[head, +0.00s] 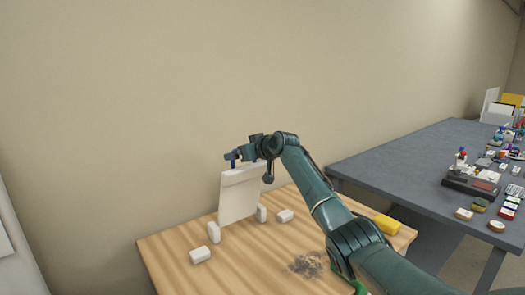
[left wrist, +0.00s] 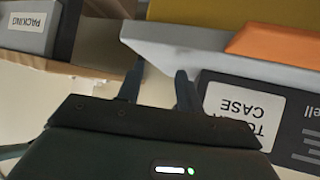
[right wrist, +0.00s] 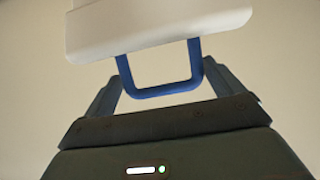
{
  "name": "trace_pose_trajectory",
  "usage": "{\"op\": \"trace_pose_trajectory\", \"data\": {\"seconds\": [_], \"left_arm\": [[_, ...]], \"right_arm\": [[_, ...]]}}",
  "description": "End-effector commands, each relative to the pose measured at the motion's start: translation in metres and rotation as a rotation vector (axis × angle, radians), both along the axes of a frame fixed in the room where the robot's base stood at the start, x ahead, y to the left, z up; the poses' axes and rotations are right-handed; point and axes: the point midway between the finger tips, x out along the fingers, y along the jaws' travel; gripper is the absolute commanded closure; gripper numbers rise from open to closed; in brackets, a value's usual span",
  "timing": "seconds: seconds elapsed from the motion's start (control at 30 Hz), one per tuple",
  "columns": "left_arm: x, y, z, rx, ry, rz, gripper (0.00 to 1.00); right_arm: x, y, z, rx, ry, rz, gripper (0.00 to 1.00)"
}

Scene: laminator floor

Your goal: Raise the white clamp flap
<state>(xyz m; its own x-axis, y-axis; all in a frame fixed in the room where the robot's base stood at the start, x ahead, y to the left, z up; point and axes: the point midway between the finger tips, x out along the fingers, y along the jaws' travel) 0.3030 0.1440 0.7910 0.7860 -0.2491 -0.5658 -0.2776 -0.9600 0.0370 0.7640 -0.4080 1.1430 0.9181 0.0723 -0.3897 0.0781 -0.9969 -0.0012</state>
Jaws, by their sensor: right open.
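The white clamp flap (head: 240,197) stands raised and nearly upright, a little tilted, between white blocks on the wooden table. It also shows at the top of the right wrist view (right wrist: 158,25). A blue U-shaped handle (right wrist: 160,91) sticks out from its edge. My right gripper (head: 240,157) is at the flap's top edge. In the right wrist view its fingers (right wrist: 165,75) are spread on either side of the handle, with gaps, so it does not grip it. My left gripper (left wrist: 160,73) shows only in its wrist view, with fingers apart and nothing seen between them.
The wooden table (head: 178,245) carries loose white blocks (head: 201,255), a yellow cylinder (head: 387,224) and a dark debris patch (head: 308,264). A grey table (head: 400,160) with many small items stands right. In the left wrist view, labelled boxes (left wrist: 235,105) lie close to the fingers.

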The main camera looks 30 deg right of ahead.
Motion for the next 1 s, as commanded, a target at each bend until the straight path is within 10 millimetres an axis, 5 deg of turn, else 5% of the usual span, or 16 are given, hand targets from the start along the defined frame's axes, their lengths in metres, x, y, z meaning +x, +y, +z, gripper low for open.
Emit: {"op": "trace_pose_trajectory", "data": {"seconds": [0.6, 1.0], "left_arm": [[0.005, -0.006, -0.002, -0.013, -0.033, -0.014, 0.64], [0.005, -0.008, 0.000, -0.015, -0.040, -0.021, 0.64]], "right_arm": [[-0.085, -0.008, 0.033, -0.004, 0.002, -0.003, 0.07], [-0.102, -0.009, 0.041, -0.001, 0.004, -0.003, 0.07]]}}
